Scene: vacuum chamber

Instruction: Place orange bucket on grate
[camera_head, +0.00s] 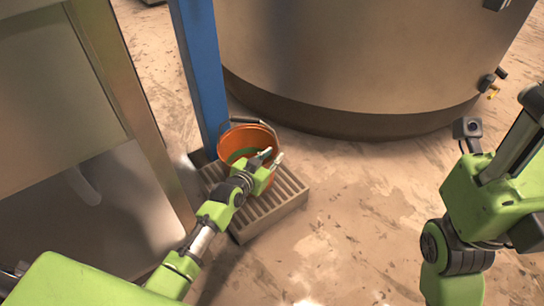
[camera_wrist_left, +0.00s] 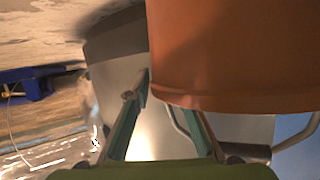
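The orange bucket (camera_head: 235,137) stands upright at the far end of the slatted grate (camera_head: 283,207), next to the blue post. It appears to rest on the grate, but my left gripper hides part of its base. Its wire handle shows at the rim, and something green shows inside. My left gripper (camera_head: 271,158) is in front of the bucket's near right side. In the left wrist view the fingers (camera_wrist_left: 165,112) are apart with nothing held between them, and the bucket (camera_wrist_left: 235,55) is close beyond the right finger.
A blue post (camera_head: 201,65) rises behind the bucket. A large metal tank (camera_head: 350,60) stands at the back. A metal-framed cabinet (camera_head: 135,90) is close on the left. The stained floor (camera_head: 365,205) right of the grate is clear. My right arm is at the right edge.

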